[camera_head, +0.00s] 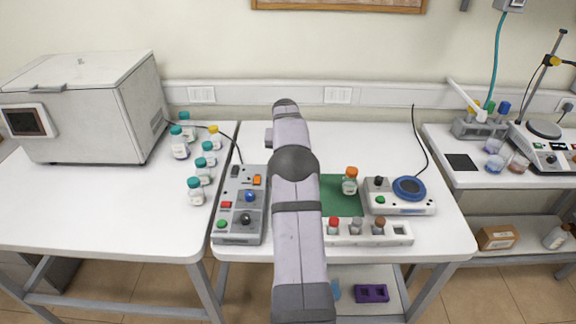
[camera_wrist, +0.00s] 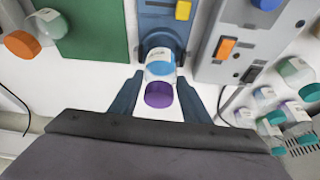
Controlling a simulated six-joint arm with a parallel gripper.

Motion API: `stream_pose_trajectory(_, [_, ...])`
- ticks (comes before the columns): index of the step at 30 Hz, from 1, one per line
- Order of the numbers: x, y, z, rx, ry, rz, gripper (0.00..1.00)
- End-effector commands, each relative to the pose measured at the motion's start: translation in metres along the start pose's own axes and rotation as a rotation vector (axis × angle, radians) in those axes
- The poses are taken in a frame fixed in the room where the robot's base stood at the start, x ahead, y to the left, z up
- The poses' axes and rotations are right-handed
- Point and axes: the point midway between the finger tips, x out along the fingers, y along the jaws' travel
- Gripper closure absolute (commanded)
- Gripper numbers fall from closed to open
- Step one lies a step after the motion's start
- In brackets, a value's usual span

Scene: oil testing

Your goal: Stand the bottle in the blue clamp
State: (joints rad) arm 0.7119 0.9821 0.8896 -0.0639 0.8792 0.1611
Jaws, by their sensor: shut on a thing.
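In the wrist view, my gripper (camera_wrist: 160,80) is shut on a clear bottle with a white label, blue contents and a purple cap (camera_wrist: 158,95). The bottle (camera_wrist: 160,68) is between the fingertips, cap toward the camera. Its far end overlaps the dark round opening of the blue clamp (camera_wrist: 153,21). I cannot tell whether the bottle is inside the clamp or just in front of it. In the head view, my arm hides the gripper, the bottle and the clamp.
A grey control box (camera_head: 240,210) stands left of my arm. Right of it are a green mat (camera_head: 338,207) with an orange-capped bottle (camera_head: 350,181), a white rack (camera_head: 400,233) with several capped bottles, and a stirrer (camera_head: 400,195). Teal-capped bottles (camera_head: 196,191) stand on the left table.

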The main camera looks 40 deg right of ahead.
Motion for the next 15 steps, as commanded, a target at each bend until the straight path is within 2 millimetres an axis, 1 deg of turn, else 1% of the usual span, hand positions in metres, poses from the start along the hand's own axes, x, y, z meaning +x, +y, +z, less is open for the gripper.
stream_pose_trajectory(7, [0.024, 0.000, 0.011, 0.000, -0.003, 0.000, 0.84])
stream_pose_trajectory(10, [0.028, 0.000, 0.012, 0.000, 0.000, 0.000, 0.84])
stream_pose_trajectory(15, [0.029, 0.000, 0.012, 0.000, 0.001, 0.000, 0.84])
